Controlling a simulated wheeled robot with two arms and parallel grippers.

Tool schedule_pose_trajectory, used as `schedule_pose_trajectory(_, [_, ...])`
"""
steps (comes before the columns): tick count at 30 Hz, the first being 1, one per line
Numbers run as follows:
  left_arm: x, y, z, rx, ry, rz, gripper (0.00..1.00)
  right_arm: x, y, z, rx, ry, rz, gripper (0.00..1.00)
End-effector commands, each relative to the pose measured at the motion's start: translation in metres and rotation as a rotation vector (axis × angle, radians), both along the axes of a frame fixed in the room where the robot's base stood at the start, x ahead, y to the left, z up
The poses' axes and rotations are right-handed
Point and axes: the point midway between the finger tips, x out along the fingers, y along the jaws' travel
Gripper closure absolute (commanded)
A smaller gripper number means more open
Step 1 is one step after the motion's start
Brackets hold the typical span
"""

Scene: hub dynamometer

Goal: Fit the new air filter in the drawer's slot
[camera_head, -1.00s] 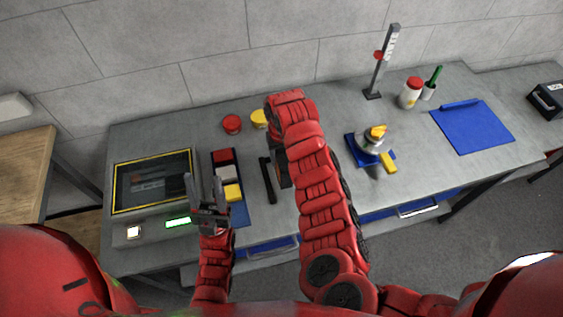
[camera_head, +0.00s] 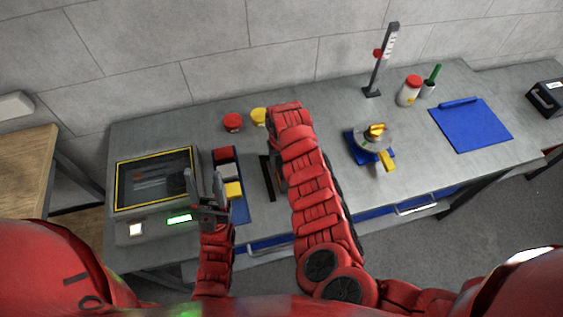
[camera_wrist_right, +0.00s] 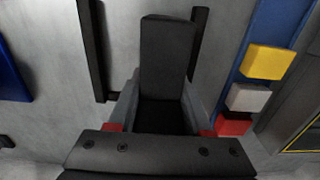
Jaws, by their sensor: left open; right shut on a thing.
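My right gripper (camera_wrist_right: 161,122) is shut on a dark grey block (camera_wrist_right: 166,55) in the right wrist view. The block may be the air filter; its markings cannot be made out. Two black bars (camera_wrist_right: 92,50) and (camera_wrist_right: 198,48) lie on the bench, one on each side of the block in that view. I cannot tell whether the block touches them. In the head view my right arm hides the block and most of the gripper; one black bar (camera_head: 268,178) shows beside the arm. My left gripper (camera_head: 204,185) is open and empty by the tester. Below the bench is a blue-fronted drawer (camera_head: 268,246).
A tester with a yellow-framed window (camera_head: 152,180) stands at left. Next to it, a blue tray (camera_head: 240,211) holds red, white and yellow blocks. A hub on a blue base (camera_head: 358,151), a gauge stand (camera_head: 381,65) and a blue mat (camera_head: 470,127) are at right.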

Motion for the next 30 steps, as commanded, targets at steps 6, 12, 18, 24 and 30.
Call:
schedule_pose_trajectory(6, [0.000,0.000,0.000,0.000,0.000,0.000,0.50,0.000,0.000,0.000,0.000,-0.001,0.000,0.27])
schedule_pose_trajectory(12, [0.000,0.000,0.000,0.000,0.000,0.000,0.50,0.000,0.000,0.000,0.000,0.000,0.000,0.20])
schedule_pose_trajectory(18, [0.000,0.000,0.004,0.000,0.000,0.000,0.50,0.000,0.001,0.006,-0.001,-0.001,0.000,0.20])
schedule_pose_trajectory(24, [0.000,0.000,0.000,0.000,0.000,0.000,0.50,0.002,-0.001,0.026,0.001,-0.003,-0.002,0.20])
schedule_pose_trajectory(30, [0.000,0.000,-0.016,0.000,0.000,0.000,0.50,0.002,0.000,0.064,0.001,-0.007,0.002,0.20])
